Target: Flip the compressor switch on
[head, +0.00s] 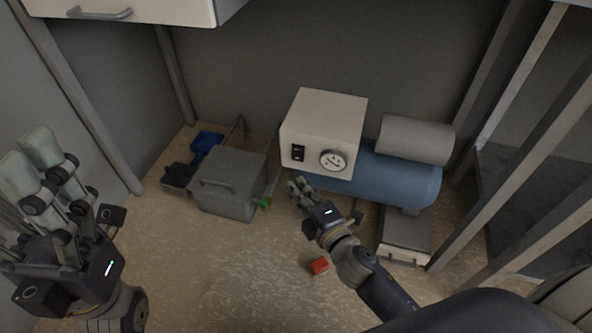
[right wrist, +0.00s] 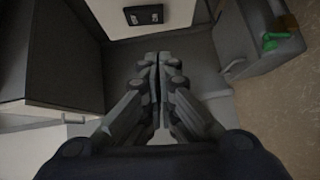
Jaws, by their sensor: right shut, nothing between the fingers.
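The compressor has a white control box (head: 324,125) above a blue tank (head: 395,180), with a grey cylinder (head: 415,140) beside it. A black switch (head: 298,152) is on the box's front face, left of a round gauge (head: 333,160). The switch also shows near the top edge of the right wrist view (right wrist: 143,15); I cannot tell which way it is set. My right gripper (head: 297,184) is shut and empty, just below the switch and apart from it; its fingertips meet in the wrist view (right wrist: 158,58). My left gripper (head: 30,155) is open and empty at far left.
A grey toolbox (head: 228,183) and a blue item (head: 206,142) stand left of the compressor. A small red object (head: 319,266) lies on the floor near my right wrist. A grey case (head: 405,232) sits below the tank. A white cabinet (head: 150,12) overhangs top left.

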